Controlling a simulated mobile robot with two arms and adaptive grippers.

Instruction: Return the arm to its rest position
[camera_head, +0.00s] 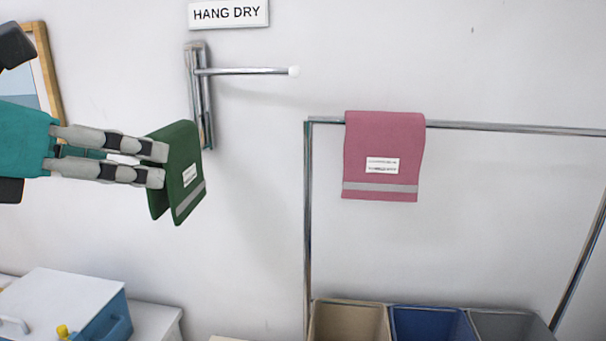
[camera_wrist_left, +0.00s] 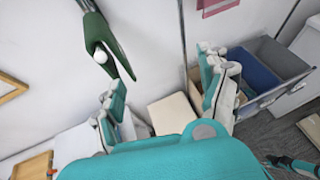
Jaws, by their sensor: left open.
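My left gripper (camera_head: 161,164) comes in from the left in the head view. Its two pale grey fingers are apart, with nothing between them in the left wrist view (camera_wrist_left: 155,78). A dark green towel (camera_head: 185,180) with a grey stripe and white label appears behind the fingertips in the head view. In the wrist view the green towel (camera_wrist_left: 97,32) is draped over a rod with a white round tip (camera_wrist_left: 100,57), outside the fingers and apart from them. Most of that rod is hidden by the towel. My right gripper is not clearly visible.
A wall rack (camera_head: 198,100) has another metal arm (camera_head: 245,71) pointing right, bare, below a "HANG DRY" sign (camera_head: 228,13). A pink towel (camera_head: 384,150) hangs on a metal rail (camera_head: 510,128). Beige (camera_head: 348,318), blue (camera_head: 432,323) and grey bins stand below. A white-lidded blue box (camera_head: 68,296) is lower left.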

